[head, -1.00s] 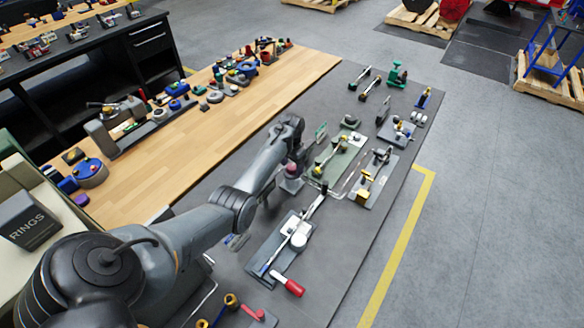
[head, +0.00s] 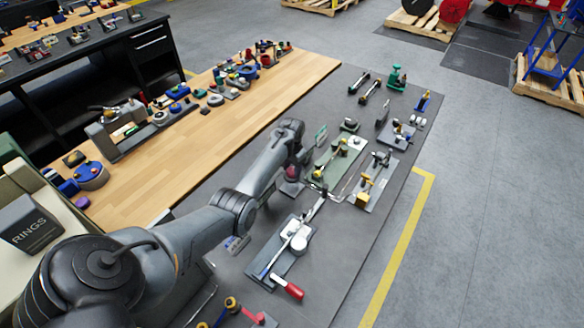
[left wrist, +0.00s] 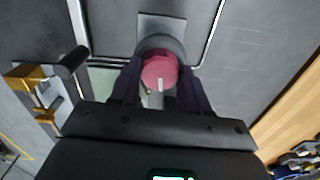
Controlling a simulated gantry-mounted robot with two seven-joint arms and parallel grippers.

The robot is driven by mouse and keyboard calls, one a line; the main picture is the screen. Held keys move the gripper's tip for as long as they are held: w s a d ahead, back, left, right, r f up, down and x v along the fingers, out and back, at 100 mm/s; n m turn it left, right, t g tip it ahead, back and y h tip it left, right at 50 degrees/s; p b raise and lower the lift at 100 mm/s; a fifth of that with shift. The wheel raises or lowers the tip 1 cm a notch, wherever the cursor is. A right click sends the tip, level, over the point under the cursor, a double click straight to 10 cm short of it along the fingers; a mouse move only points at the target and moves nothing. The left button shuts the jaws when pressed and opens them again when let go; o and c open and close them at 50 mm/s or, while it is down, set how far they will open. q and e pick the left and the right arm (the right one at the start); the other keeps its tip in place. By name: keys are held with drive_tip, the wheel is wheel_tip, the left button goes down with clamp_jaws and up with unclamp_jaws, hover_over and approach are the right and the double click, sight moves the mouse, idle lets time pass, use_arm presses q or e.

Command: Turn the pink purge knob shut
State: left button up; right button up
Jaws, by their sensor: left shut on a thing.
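The pink purge knob (left wrist: 160,73) sits between the fingers of my left gripper (left wrist: 160,90) in the left wrist view. A pale pointer mark shows on its face, lying along the up-down direction of that picture. The left gripper is shut on the knob, a dark finger on each side. In the head view the knob (head: 291,172) is small and partly hidden by my left gripper (head: 297,163). My right gripper does not show.
A green plate with valves (head: 338,160) stands just right of the knob. Brass-coloured fittings (head: 364,190) stand farther right. A wooden bench (head: 130,195) with many parts runs along the left.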

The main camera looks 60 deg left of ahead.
use_arm(q)
drive_tip(key=n+p, duration=0.1)
drive_tip(key=n, duration=0.2)
drive_tip(key=shift+r+p, duration=0.1)
drive_tip(key=shift+p, duration=0.25)
drive_tip(key=n+p, duration=0.1)
drive_tip(key=n, duration=0.2)
drive_tip(key=shift+n, duration=0.3)
drive_tip(key=n, duration=0.4)
drive_tip(key=shift+n, duration=0.3)
drive_tip(key=n, duration=0.3)
drive_tip(key=shift+f, duration=0.2)
drive_tip(key=shift+n, duration=0.9)
drive_tip(key=o, duration=1.1)
drive_tip(key=shift+c, duration=0.2)
